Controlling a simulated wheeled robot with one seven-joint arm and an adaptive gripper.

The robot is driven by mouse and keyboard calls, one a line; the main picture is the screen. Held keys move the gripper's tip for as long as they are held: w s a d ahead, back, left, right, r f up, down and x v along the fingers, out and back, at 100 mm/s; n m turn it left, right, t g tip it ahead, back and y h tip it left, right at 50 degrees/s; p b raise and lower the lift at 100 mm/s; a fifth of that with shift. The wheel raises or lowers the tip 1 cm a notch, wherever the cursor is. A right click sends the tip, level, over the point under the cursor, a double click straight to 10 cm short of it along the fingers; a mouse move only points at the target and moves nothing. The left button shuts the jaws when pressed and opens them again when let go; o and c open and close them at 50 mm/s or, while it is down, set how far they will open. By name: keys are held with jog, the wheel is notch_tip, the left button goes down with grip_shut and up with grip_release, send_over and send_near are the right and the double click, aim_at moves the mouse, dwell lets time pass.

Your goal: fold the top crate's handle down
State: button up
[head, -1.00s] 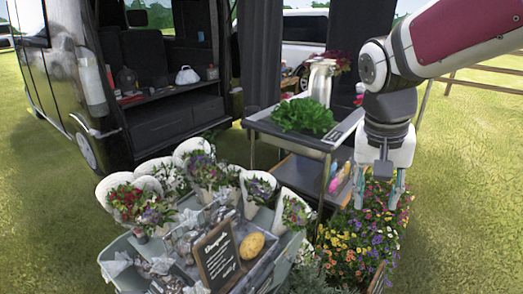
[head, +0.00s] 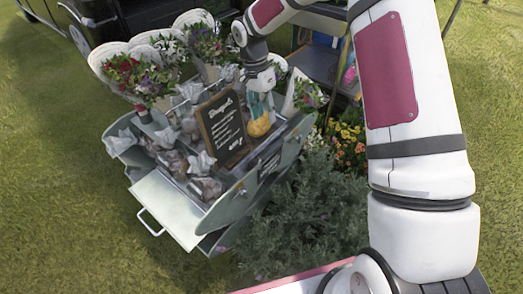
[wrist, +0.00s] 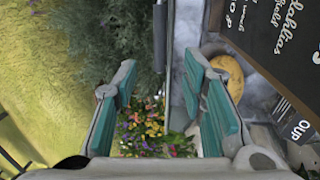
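The top crate (head: 262,178) is a grey, tilted box holding wrapped bundles and a chalkboard sign (head: 222,125). My gripper (head: 262,112) is over its right side, beside the yellow round item (head: 262,127). In the wrist view the two teal fingers of my gripper (wrist: 160,75) are spread apart. A narrow dark upright bar (wrist: 159,38) shows in the gap between them, beside the crate's grey wall; it may be the handle, but I cannot tell for sure. Nothing is clearly gripped. A light handle (head: 150,224) sticks out from the lower white tray-like part (head: 172,208) at the left.
Bouquets in white wraps (head: 160,68) stand behind the crate. A leafy bush (head: 310,215) and mixed flowers (head: 348,145) fill the ground at its right. The sign and yellow item (wrist: 228,73) are close to the right finger. Grass is open at the left.

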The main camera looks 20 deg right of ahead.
aim_at(270, 148)
jog(key=f+b, duration=0.1)
jog(key=f, duration=0.3)
jog(key=s+d+f+b, duration=0.1)
jog(key=f+b, duration=0.1)
jog(key=f, duration=0.2)
jog(key=s+f+b, duration=0.1)
jog(key=f, duration=0.4)
jog(key=shift+s+d, duration=0.1)
jog(key=shift+d, duration=0.15)
grip_shut()
